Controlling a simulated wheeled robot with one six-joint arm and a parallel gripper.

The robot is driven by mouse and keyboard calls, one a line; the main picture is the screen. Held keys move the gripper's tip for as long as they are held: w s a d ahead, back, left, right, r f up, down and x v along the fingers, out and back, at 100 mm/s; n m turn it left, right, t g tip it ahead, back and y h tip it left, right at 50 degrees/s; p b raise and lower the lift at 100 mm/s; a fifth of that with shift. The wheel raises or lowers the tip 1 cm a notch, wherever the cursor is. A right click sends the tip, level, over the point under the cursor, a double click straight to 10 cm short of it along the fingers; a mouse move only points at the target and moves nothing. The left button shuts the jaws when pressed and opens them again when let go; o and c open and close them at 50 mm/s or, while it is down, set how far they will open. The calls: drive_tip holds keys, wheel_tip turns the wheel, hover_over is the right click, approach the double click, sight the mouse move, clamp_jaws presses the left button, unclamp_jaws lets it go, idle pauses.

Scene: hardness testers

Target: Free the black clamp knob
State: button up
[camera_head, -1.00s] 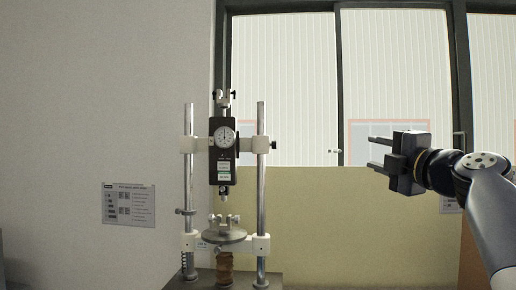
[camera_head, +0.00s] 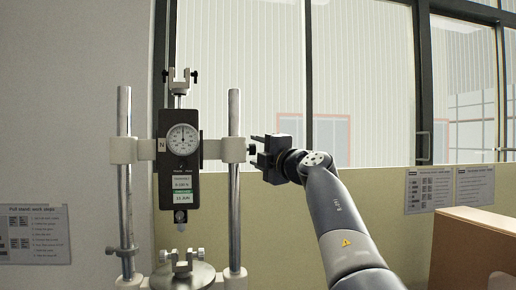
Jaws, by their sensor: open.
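The tester stands left of centre, with two steel posts and a dark gauge body (camera_head: 180,160) with a round dial. A white crosshead (camera_head: 234,149) joins the gauge to the posts. A small black clamp knob (camera_head: 252,149) sticks out from the crosshead's right end, past the right post. My gripper (camera_head: 255,149) is open and points left, its fingertips close to this knob. In the picture the knob lies between the finger lines; whether the fingers reach around it in depth or touch it I cannot tell.
Two small black knobs flank the top fitting (camera_head: 179,80). A round plate with a clamp (camera_head: 182,273) stands below the gauge. The right post (camera_head: 234,200) is just left of my gripper. A cardboard-coloured box (camera_head: 475,250) stands at lower right. The space right of my gripper looks clear.

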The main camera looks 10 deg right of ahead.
drive_tip(key=shift+w+a, duration=0.1)
drive_tip(key=c, duration=1)
drive_tip(key=shift+o, duration=0.2)
drive_tip(key=shift+f, duration=0.1)
drive_tip(key=shift+f+b, duration=0.15)
drive_tip(key=shift+b, duration=0.3)
